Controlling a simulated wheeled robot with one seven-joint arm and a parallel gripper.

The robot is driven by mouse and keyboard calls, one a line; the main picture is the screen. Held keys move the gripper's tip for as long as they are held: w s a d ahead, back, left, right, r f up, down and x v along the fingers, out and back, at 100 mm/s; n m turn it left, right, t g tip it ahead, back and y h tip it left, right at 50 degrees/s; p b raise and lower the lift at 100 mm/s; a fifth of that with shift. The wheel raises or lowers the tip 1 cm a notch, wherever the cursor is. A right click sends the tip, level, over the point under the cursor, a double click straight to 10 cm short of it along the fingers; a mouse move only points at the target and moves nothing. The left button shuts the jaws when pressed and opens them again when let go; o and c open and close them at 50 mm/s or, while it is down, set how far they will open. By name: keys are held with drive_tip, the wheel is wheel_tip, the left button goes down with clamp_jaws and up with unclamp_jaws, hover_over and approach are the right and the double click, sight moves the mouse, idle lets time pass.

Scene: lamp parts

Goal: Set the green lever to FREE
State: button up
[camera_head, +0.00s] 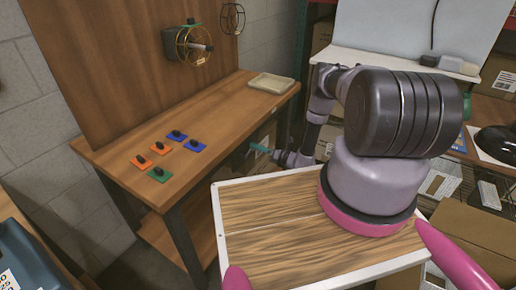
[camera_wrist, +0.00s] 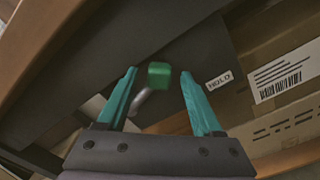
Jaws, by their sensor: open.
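The green lever's knob (camera_wrist: 159,75) shows in the wrist view on a bent grey metal rod, against a dark panel (camera_wrist: 200,55). A white label reading HOLD (camera_wrist: 219,80) is on the panel to the right of the knob. No FREE label shows. My gripper (camera_wrist: 158,73) is open, with one teal finger on each side of the knob in the picture. Gaps show between knob and fingers; the depth between them is hard to tell. In the head view my gripper (camera_head: 258,149) is beside the wooden workbench's (camera_head: 200,120) right edge, and I cannot make out the lever there.
Cardboard boxes (camera_wrist: 285,85) with labels stand close on the right in the wrist view. The bench holds blue, orange and green switch plates (camera_head: 160,174) and a shallow tray (camera_head: 271,83). A wheel (camera_head: 194,46) is mounted on the board behind it.

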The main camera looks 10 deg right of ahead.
drive_tip(key=shift+a, duration=0.1)
clamp_jaws()
idle(1.4)
